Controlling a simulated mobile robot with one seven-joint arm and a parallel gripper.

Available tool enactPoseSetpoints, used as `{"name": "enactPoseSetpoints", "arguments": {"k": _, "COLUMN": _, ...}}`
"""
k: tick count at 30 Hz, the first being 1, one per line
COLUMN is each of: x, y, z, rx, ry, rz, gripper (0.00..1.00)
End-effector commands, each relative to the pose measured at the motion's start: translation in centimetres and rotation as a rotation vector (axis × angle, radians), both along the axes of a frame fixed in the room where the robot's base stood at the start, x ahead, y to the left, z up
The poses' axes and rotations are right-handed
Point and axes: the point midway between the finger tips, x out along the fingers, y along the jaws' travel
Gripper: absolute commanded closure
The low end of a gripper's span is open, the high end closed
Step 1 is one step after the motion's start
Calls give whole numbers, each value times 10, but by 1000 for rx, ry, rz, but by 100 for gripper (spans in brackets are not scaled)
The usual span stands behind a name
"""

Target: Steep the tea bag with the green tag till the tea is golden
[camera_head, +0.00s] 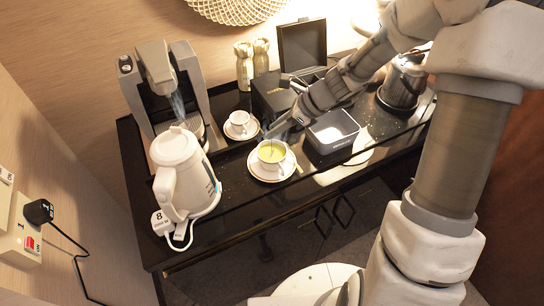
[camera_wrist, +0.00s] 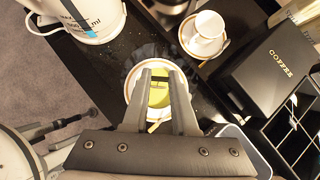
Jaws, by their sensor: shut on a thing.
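A white teacup (camera_head: 271,155) stands on a saucer (camera_head: 259,174) on the black counter, with yellow-green liquid in it. In the wrist view the liquid (camera_wrist: 160,98) shows between my fingers. My gripper (camera_head: 282,130) is just above the cup, pointing down at it from the upper right. Its fingertips also show over the cup in the wrist view (camera_wrist: 162,72). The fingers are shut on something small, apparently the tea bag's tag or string. The tag's colour is hidden between them, and I cannot make out the bag in the liquid.
A white kettle (camera_head: 178,165) stands left of the cup. A second cup (camera_head: 240,122) on a saucer is behind, beside a coffee machine (camera_head: 166,75). A black coffee box (camera_wrist: 265,75) and a white-rimmed container (camera_head: 334,131) stand to the right. The counter's front edge is close to the saucer.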

Motion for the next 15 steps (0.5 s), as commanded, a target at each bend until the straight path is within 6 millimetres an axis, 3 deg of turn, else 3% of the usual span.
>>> {"name": "enactPoseSetpoints", "arguments": {"k": 8, "x": 0, "y": 0, "z": 5, "rx": 0, "ry": 0, "rz": 0, "gripper": 100}}
{"name": "enactPoseSetpoints", "arguments": {"k": 15, "x": 0, "y": 0, "z": 34, "rx": 0, "ry": -1, "rz": 1, "gripper": 100}}
